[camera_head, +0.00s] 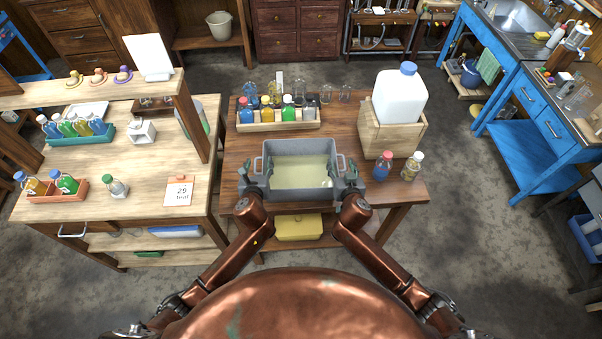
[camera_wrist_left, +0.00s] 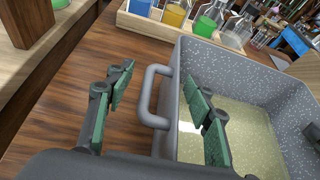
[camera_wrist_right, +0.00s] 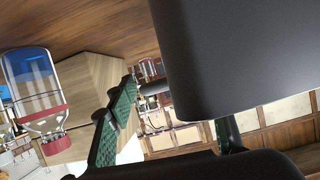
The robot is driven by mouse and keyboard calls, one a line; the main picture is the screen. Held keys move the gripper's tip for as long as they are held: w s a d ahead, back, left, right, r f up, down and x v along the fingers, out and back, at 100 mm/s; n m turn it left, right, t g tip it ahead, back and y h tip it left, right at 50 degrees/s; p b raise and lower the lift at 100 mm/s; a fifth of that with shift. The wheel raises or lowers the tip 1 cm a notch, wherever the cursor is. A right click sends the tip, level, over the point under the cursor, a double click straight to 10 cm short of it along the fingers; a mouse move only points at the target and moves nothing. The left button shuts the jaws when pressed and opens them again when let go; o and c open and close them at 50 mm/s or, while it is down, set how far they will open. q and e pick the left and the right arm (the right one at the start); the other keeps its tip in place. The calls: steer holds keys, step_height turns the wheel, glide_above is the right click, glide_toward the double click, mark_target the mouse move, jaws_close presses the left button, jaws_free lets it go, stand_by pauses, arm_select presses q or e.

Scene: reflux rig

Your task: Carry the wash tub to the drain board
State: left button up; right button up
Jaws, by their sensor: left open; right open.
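The grey wash tub (camera_head: 300,196) sits on the middle wooden table and holds pale yellow liquid. It has a loop handle at each end. My left gripper (camera_head: 252,183) is at the tub's left end; in the left wrist view it is open (camera_wrist_left: 160,84), with the tub's handle (camera_wrist_left: 150,97) between its fingers and one finger over the tub's inside. My right gripper (camera_head: 347,181) is open at the right end; in the right wrist view the tub's dark wall (camera_wrist_right: 235,55) hides much, and I cannot tell how its fingers sit around that handle. I cannot clearly pick out the drain board.
A wooden rack of bottles (camera_head: 278,121) stands behind the tub. A big white jug (camera_head: 400,97) in a wooden crate (camera_head: 392,136) and two small bottles (camera_head: 382,166) are to the right. A blue bench with a sink (camera_head: 515,17) is at far right, across open floor.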

arm_select(q)
steer(key=shift+w, duration=0.15)
arm_select(e)
steer(key=shift+w, duration=0.15)
arm_select(q)
steer(key=shift+c, duration=0.3)
steer(key=c, duration=1.3)
arm_select(e)
jaws_close()
arm_select(q)
steer(key=shift+a, duration=0.1)
